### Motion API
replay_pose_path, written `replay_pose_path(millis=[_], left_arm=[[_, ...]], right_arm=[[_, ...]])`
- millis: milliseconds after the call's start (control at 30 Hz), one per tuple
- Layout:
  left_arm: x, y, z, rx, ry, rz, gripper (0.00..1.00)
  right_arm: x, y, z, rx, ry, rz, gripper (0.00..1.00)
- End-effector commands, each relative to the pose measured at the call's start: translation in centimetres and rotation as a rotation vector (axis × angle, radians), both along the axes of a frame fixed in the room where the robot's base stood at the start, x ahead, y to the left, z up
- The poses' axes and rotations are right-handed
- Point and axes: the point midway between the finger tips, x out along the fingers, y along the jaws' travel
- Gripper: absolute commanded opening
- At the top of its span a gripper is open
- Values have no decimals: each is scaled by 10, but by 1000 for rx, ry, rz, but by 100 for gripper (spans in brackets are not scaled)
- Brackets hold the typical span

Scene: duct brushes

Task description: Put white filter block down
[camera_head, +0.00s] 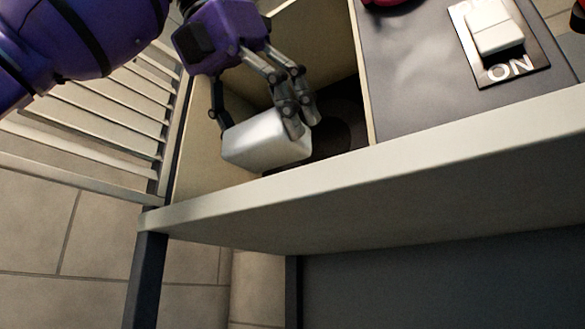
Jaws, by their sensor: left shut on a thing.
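The white filter block (262,143) is a pale, rounded box in the middle-left of the head view. My left gripper (255,118), on a purple arm from the upper left, is shut on it, with fingers on its left and right ends. The block is held at the mouth of an open-topped compartment (333,45) with cream walls and a dark inside. I cannot tell whether the block touches the compartment floor. My right gripper is not in view.
A grey panel with a white rocker switch (494,27) marked ON lies right of the compartment. A red object (385,2) is cut off at the top edge. A cream front rail (400,152) borders the compartment. Slatted panels (95,130) stand at the left.

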Motion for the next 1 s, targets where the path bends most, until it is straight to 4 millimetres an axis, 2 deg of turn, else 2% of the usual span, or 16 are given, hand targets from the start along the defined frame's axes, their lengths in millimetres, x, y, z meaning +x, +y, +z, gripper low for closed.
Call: replay_pose_path(millis=[33,200,433,700,1000], left_arm=[[8,-9,1,1,1,-1,47],[31,-25,2,-1,-2,-1,47],[46,-36,1,0,-1,-1,47],[46,-33,-27,1,-3,-1,47],[45,-34,-34,-2,-2,-1,47]], right_arm=[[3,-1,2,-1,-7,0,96],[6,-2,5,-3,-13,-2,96],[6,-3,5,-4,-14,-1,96],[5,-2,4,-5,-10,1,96],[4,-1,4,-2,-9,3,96]])
